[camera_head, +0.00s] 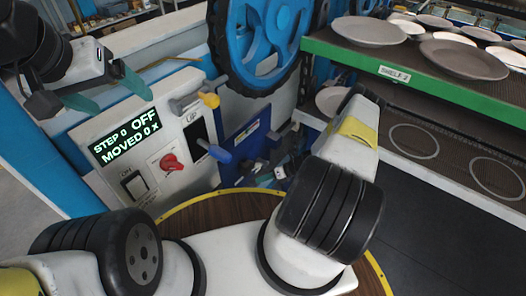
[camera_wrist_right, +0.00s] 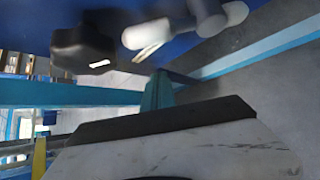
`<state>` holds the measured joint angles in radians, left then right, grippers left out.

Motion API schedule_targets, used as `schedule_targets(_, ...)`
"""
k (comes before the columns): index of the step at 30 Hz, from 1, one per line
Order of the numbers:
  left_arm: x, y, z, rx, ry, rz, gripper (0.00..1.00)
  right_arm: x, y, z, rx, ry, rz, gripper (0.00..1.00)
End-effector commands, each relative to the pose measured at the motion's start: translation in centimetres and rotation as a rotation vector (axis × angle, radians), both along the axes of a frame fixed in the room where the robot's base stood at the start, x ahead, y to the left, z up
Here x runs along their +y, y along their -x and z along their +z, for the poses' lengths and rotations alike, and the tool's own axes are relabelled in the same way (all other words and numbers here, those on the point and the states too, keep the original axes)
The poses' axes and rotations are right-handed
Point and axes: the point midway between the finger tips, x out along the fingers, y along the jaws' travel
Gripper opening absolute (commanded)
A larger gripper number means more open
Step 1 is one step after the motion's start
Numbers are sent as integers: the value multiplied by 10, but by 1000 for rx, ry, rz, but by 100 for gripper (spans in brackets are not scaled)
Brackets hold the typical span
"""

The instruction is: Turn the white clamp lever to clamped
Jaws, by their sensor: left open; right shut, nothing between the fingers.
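A white-ended lever (camera_wrist_right: 145,33) on a grey pivot shows at the top of the right wrist view, against a blue surface. In the head view it cannot be made out clearly beside my right gripper. My right gripper (camera_wrist_right: 157,92) is shut and empty, its teal fingertips just below the lever; I cannot tell whether they touch it. In the head view my right gripper (camera_head: 265,180) is small and partly hidden behind my right arm. My left gripper (camera_head: 100,88) is open and empty, in front of the white control panel (camera_head: 185,125) at the left.
The panel has a display (camera_head: 125,135) reading STEP 0, OFF, MOVED 0 X, a red knob (camera_head: 171,162), a yellow-tipped lever (camera_head: 208,99) and a blue-tipped lever (camera_head: 216,152). A blue handwheel (camera_head: 262,40) is above. Plates stand on a green-edged shelf (camera_head: 420,72) at right. A black knob (camera_wrist_right: 85,42) is beside the white lever.

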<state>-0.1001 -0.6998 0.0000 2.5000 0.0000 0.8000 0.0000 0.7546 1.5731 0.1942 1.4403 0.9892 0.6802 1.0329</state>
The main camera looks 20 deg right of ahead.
Motion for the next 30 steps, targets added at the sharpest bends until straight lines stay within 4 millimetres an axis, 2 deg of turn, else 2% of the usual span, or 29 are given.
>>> schedule_targets(1,0,0,0,0,0,0,86,9,-2,-6,1,-2,2,0)
schedule_targets(6,0,0,0,0,0,0,86,2,-21,14,-3,3,1,0)
schedule_targets(10,0,0,0,0,0,0,86,2,-27,22,-2,1,2,0)
schedule_targets(30,0,0,0,0,0,0,86,0,-31,27,-2,1,1,0)
